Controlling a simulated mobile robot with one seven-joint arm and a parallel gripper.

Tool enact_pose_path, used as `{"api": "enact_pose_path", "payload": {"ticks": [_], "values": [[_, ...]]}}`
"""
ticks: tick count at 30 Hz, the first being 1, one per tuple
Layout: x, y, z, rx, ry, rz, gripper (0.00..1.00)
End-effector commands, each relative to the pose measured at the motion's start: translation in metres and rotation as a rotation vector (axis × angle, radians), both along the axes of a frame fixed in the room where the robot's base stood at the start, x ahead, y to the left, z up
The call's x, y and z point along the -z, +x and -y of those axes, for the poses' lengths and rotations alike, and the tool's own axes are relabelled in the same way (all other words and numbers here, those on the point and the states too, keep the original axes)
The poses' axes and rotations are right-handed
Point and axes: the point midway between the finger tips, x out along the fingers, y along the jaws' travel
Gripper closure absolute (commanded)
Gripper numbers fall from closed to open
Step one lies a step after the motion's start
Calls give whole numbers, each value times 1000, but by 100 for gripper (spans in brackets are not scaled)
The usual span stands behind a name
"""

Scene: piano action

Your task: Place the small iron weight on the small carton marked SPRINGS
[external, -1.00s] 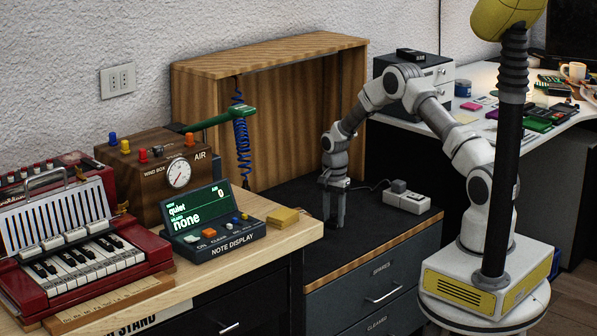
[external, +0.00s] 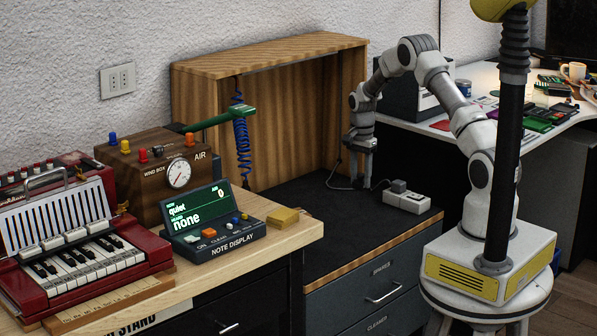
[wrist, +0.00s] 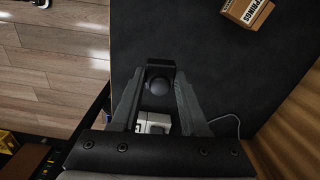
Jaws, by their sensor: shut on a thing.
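My gripper (external: 362,183) hangs pointing down over the dark bench top, in front of the wooden hood's right side. In the wrist view my gripper (wrist: 160,76) is shut on the small iron weight (wrist: 158,87), a dark rounded piece between the fingertips. The weight is too dark and small to make out in the external view. The small carton marked SPRINGS (wrist: 247,10) is brown with a white label and lies at the top right of the wrist view, cut by the frame edge, apart from my gripper. I cannot make it out in the external view.
A white power block (external: 407,200) with a grey plug and cable stands on the bench near its right edge; it also shows between my fingers in the wrist view (wrist: 152,121). The wooden hood (external: 290,120) closes off the back. The dark bench top (external: 325,235) is bare in front.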

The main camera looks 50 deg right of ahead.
Motion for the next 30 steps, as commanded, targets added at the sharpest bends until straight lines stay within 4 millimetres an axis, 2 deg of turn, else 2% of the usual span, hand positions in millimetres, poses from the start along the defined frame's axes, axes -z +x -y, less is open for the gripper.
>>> {"api": "enact_pose_path", "payload": {"ticks": [3, 8, 11, 24, 30], "values": [[-11, 23, -5, 40, -2, 4, 100], [-20, 38, -12, 74, 0, 4, 100], [-19, 45, -18, 83, 2, 3, 100], [38, 101, -90, 82, 2, 4, 100], [46, 113, -104, 85, 2, 3, 100]]}}
